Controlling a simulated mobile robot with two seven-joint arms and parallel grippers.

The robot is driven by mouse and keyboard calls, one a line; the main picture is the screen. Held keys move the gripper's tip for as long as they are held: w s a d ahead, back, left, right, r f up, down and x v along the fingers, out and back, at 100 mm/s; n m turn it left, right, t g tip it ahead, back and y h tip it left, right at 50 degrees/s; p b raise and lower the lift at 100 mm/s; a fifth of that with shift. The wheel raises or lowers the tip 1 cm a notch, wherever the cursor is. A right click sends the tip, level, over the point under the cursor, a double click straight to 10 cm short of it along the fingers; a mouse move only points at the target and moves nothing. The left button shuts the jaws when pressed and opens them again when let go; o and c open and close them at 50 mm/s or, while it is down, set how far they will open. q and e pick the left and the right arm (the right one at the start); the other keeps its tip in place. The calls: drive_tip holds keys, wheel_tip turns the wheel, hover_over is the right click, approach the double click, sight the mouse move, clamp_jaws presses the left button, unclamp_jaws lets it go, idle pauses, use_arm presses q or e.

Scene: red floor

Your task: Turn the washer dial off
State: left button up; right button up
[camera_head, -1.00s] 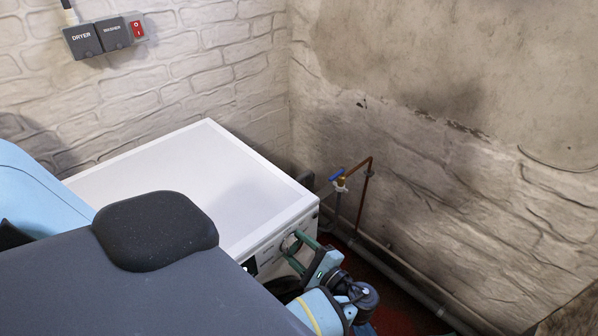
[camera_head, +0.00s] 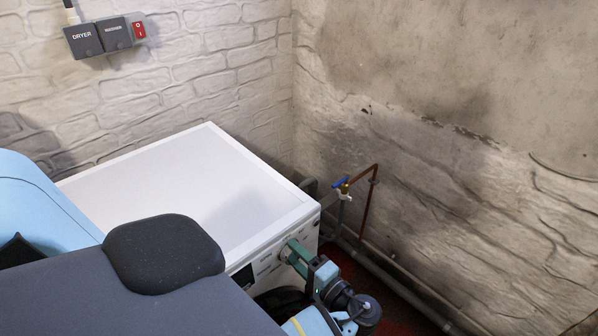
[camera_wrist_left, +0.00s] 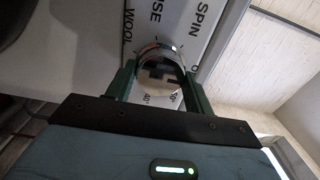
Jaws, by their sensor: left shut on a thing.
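The white washer (camera_head: 200,190) stands in the corner against the brick wall, its front control panel facing down and right in the head view. My left gripper (camera_head: 289,252) is at the right part of that panel, its green fingers at the dial. In the left wrist view the round silver dial (camera_wrist_left: 160,72) sits between the two fingers of my left gripper (camera_wrist_left: 160,85), which are shut on it. Labels "WOOL" and "SPIN" show around it. The exact dial setting is hard to read. My right gripper is not in view.
A blue-handled tap (camera_head: 342,186) with copper pipe stands behind the washer's right side. A grey pipe (camera_head: 385,275) runs along the wall base over the red floor. A socket box (camera_head: 104,37) with a red switch (camera_head: 138,30) hangs on the left wall.

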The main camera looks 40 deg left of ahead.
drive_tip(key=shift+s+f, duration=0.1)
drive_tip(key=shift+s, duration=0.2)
use_arm(q)
drive_tip(key=o, duration=1)
drive_tip(key=shift+c, duration=0.2)
drive_tip(key=shift+d+f, duration=0.1)
drive_tip(key=shift+d, duration=0.45)
drive_tip(key=d+b, duration=0.1)
drive_tip(key=d, duration=0.5)
drive_tip(key=shift+s+d, duration=0.3)
drive_tip(key=shift+d, duration=0.1)
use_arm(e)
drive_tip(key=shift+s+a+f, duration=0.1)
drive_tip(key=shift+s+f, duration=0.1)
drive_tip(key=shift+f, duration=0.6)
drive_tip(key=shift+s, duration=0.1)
